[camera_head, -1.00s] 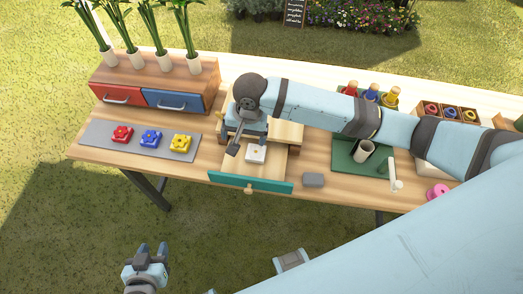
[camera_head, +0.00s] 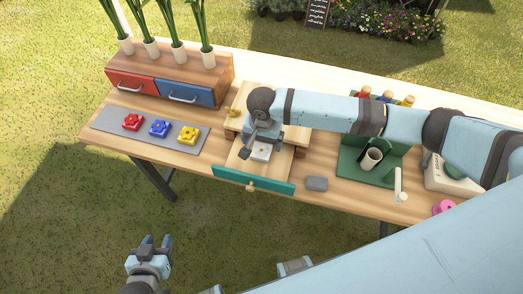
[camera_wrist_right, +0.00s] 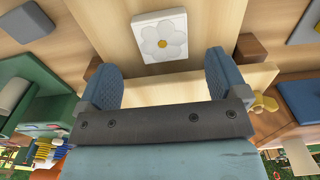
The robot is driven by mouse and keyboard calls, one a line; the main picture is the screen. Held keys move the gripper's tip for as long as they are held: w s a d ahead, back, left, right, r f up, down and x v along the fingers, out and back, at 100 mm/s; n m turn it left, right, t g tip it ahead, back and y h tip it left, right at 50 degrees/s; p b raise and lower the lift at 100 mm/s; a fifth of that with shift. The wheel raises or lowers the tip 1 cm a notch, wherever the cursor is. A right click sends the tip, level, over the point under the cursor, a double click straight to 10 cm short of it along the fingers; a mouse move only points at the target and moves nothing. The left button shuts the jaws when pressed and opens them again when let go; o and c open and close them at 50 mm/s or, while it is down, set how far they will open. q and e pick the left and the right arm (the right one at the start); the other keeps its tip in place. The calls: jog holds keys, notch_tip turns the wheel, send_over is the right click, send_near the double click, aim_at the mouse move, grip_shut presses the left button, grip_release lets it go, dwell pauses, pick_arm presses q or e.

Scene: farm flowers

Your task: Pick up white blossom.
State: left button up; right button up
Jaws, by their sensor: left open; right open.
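My right gripper (camera_head: 260,147) is open, empty and pointing down above the drawer. It also shows in the right wrist view (camera_wrist_right: 160,66). My left gripper (camera_head: 157,241) is open and empty, away in front of the table over the grass.
Red (camera_head: 132,122), blue (camera_head: 159,128) and yellow (camera_head: 188,135) blossoms sit on a grey mat left of the drawer. A grey block (camera_head: 316,184) lies right of the drawer. A green stand (camera_head: 352,177) with a cup (camera_head: 371,159) is further right. My right arm crosses above the table.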

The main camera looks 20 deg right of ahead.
aim_at(262, 150)
notch_tip(262, 150, down, 5)
jog(key=shift+a, duration=0.15)
jog(key=c, duration=1)
jog(key=shift+r, duration=0.1)
